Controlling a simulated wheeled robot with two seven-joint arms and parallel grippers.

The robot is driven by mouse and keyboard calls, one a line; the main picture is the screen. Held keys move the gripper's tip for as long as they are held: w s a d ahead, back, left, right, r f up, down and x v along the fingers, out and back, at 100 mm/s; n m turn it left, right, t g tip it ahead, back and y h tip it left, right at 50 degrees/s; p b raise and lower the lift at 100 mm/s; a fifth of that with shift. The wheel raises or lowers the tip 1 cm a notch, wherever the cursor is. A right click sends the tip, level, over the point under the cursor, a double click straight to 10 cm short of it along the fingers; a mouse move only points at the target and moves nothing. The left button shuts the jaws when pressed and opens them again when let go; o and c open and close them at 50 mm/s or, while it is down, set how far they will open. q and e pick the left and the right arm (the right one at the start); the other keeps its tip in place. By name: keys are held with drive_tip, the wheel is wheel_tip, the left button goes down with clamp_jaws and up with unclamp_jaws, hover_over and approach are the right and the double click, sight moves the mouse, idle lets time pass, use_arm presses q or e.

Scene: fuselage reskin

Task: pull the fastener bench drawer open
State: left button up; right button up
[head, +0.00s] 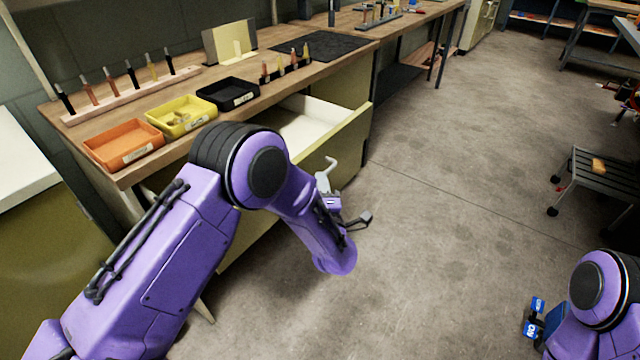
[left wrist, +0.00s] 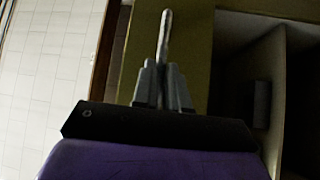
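The fastener bench drawer (head: 347,148) is pulled out from under the wooden bench, its olive front standing well clear and its pale inside showing. In the left wrist view the olive drawer front (left wrist: 200,45) has the open inside to its right. A grey bar handle (head: 328,170) stands out from the front; it also shows in the left wrist view (left wrist: 165,35). My left gripper (left wrist: 163,85) has its fingers closed around this handle. In the head view my purple forearm hides part of the gripper.
On the bench (head: 150,172) are orange (head: 124,142), yellow (head: 180,115) and black trays (head: 228,93) and a tool rack (head: 130,95). A grey step stool (head: 600,172) stands at the right. The floor (head: 450,190) before the drawer is clear.

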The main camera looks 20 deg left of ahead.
use_arm(q)
drive_tip(key=o, duration=0.4)
drive_tip(key=shift+c, duration=0.2)
drive_tip(key=v, duration=1)
drive_tip(key=shift+s+b, duration=0.25)
drive_tip(key=shift+b, duration=0.05)
drive_tip(key=shift+d+f, duration=0.1)
